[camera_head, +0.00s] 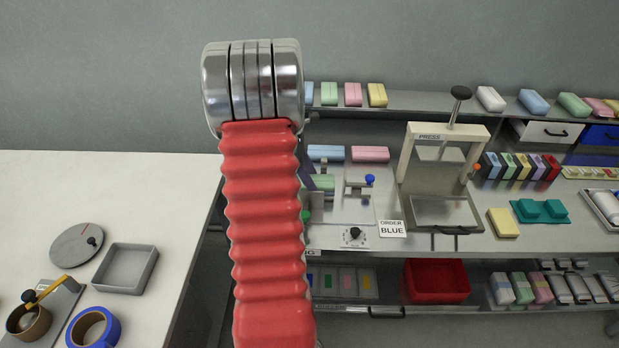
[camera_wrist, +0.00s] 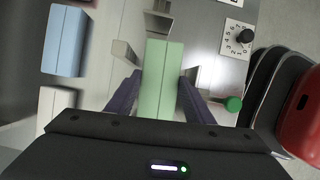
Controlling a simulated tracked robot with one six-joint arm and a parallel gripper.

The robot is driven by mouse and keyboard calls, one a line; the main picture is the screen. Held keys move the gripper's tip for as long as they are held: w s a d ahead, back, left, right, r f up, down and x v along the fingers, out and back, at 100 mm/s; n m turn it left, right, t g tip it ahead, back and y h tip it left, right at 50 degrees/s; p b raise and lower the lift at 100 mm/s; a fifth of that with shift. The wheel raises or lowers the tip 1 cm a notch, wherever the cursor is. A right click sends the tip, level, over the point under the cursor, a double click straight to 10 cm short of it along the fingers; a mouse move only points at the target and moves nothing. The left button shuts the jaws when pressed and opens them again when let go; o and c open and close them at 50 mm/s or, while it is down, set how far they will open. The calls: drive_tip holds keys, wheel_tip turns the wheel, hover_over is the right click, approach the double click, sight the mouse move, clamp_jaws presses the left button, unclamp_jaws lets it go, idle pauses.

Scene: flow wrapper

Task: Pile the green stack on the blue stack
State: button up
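The green stack (camera_wrist: 161,75) lies lengthwise between the two fingers of my gripper (camera_wrist: 160,84) in the wrist view. The fingers are spread along its sides, and a narrow gap shows on the left; contact on the right side is hard to judge. In the head view the green stack (camera_head: 323,183) shows only in part, beside my red-sleeved arm, and the fingertips are mostly hidden. The blue stack (camera_wrist: 66,40) lies to the left of the green one in the wrist view. In the head view the blue stack (camera_head: 326,152) lies farther back on the bench.
A pale block (camera_wrist: 58,104) lies below the blue stack in the wrist view. A pink stack (camera_head: 370,154) lies right of the blue one. Metal guide posts (camera_wrist: 125,52), a green knob (camera_wrist: 233,103) and a dial (camera_wrist: 237,38) stand near my gripper. A press (camera_head: 445,180) stands right.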

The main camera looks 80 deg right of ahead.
drive_tip(key=o, duration=0.5)
drive_tip(key=shift+r, duration=0.1)
drive_tip(key=v, duration=1.3)
drive_tip(key=shift+w+r, duration=0.1)
drive_tip(key=shift+r, duration=0.15)
